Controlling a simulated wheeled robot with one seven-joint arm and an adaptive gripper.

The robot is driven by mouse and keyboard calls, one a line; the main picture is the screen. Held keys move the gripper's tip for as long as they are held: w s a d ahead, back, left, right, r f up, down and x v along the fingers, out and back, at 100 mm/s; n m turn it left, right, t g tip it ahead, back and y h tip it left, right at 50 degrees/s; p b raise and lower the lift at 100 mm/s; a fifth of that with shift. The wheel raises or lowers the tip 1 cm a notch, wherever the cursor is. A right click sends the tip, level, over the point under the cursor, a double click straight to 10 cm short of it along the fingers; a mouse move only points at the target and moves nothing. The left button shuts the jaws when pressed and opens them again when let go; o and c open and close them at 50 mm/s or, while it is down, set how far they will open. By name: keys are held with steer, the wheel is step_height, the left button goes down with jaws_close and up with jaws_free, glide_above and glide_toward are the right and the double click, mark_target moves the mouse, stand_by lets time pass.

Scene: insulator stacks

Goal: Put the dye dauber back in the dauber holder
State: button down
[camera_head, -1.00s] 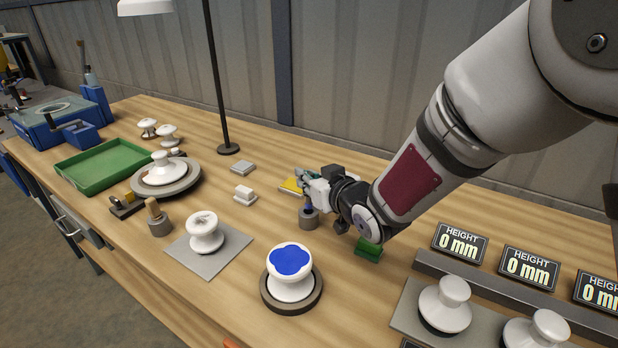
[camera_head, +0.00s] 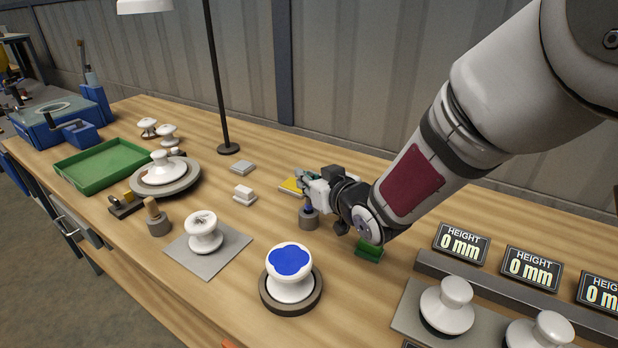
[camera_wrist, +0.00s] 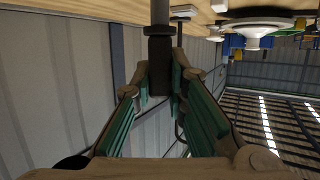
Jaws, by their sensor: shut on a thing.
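My gripper (camera_head: 304,180) is shut on the dye dauber, whose dark handle (camera_wrist: 160,72) shows upright between the green-padded fingers in the wrist view. A grey shaft continues from the handle away from the fingers, toward the table. The dauber's upper part is hidden by the gripper there.
A white insulator with a blue-dyed top (camera_head: 290,262) stands on a dark round base in front. A yellow pad (camera_head: 291,186) lies behind my gripper, and a green block (camera_head: 369,251) lies under my arm. Another grey cup with a wooden-handled tool (camera_head: 157,219) stands left.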

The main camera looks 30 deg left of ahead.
steer(key=shift+f+b, duration=1.8)
steer(key=shift+f, duration=0.6)
steer(key=c, duration=1.5)
jaws_free()
steer(key=v, duration=1.2)
